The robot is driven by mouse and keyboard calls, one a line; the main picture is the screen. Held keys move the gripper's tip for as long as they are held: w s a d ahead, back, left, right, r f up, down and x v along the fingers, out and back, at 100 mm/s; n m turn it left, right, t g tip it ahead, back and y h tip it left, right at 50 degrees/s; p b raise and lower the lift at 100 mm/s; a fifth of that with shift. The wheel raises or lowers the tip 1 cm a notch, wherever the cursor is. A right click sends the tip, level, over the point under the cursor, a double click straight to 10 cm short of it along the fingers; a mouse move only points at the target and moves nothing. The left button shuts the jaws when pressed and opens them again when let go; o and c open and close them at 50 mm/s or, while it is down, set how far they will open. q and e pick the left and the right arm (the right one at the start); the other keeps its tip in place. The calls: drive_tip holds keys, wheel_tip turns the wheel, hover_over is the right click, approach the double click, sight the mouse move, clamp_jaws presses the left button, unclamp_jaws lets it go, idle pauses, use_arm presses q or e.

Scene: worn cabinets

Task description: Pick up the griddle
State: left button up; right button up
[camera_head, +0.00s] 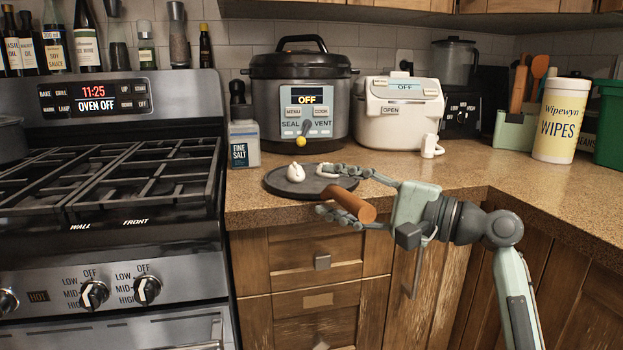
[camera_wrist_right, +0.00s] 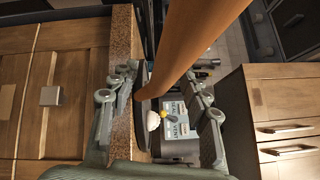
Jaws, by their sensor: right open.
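The griddle (camera_head: 280,187) is a dark round plate on the counter, its wooden handle (camera_head: 349,204) sticking out over the front edge toward my right gripper. A white bulb-like item (camera_head: 295,173) sits on the plate. My right gripper (camera_head: 327,191) is open, one finger above and behind the handle, the other below and in front. In the right wrist view the handle (camera_wrist_right: 185,45) runs between the two spread fingers (camera_wrist_right: 160,100); contact cannot be told. My left gripper is not in view.
The counter (camera_head: 460,185) has a salt box (camera_head: 244,144) and a pressure cooker (camera_head: 300,80) behind the griddle. A white appliance (camera_head: 395,115) and wipes canister (camera_head: 562,120) stand further right. The stove (camera_head: 120,190) is at the left. Cabinet drawers are below the counter edge.

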drive_tip(key=shift+a, duration=0.1)
drive_tip(key=shift+c, duration=0.3)
clamp_jaws()
drive_tip(key=shift+r, duration=0.15)
